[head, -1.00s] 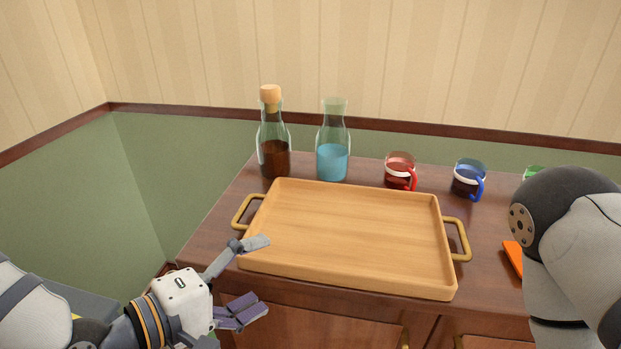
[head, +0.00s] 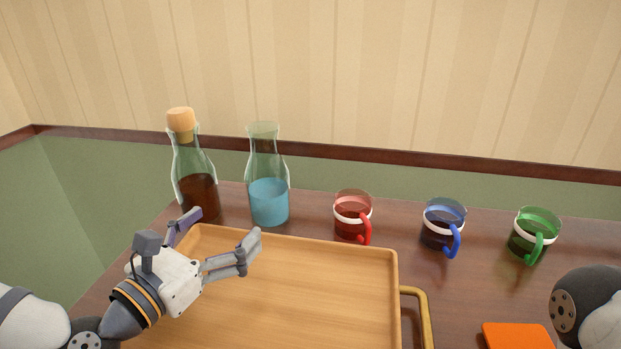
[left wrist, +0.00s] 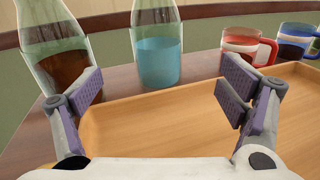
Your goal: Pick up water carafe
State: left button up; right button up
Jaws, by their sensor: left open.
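The water carafe (head: 269,201) is clear glass with blue liquid and no stopper. It stands upright on the dark wooden cabinet top, behind the tray. It also shows in the left wrist view (left wrist: 158,62), ahead of my left gripper and between the lines of its fingers. My left gripper (head: 222,228) is open and empty, over the tray's back left part, short of the carafe and apart from it. Its two fingers also show in the left wrist view (left wrist: 168,92). My right gripper is out of view.
A corked bottle of dark liquid (head: 198,180) stands close left of the carafe. A red mug (head: 352,213), a blue mug (head: 441,222) and a green mug (head: 533,235) stand to the right. The empty wooden tray (head: 330,290) lies in front. An orange item (head: 516,336) lies front right.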

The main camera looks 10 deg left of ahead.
aim_at(255, 176)
pick_arm(q)
jog(key=shift+w+f+n, duration=0.1)
jog(key=shift+w+n, duration=0.25)
jog(key=shift+n, duration=0.05)
jog(key=x, duration=1.1)
jog(key=shift+w, duration=0.25)
jog(key=c, duration=1.8)
jog(key=shift+c, duration=1.2)
jog(key=shift+r+p, duration=0.35)
jog(key=shift+r, duration=1.7)
jog(key=s+r, duration=0.1)
jog(key=r, duration=0.1)
jog(key=s+d+r+p, duration=0.1)
jog(key=s+r, duration=0.2)
jog(key=r, duration=0.1)
jog(key=shift+s+d, duration=0.3)
jog(key=shift+d, duration=0.1)
jog(key=s+d+r+p, duration=0.1)
jog(key=s+d+r, duration=0.2)
jog(key=s, duration=0.5)
jog(key=shift+s+d+p, duration=0.25)
jog(key=shift+p, duration=0.05)
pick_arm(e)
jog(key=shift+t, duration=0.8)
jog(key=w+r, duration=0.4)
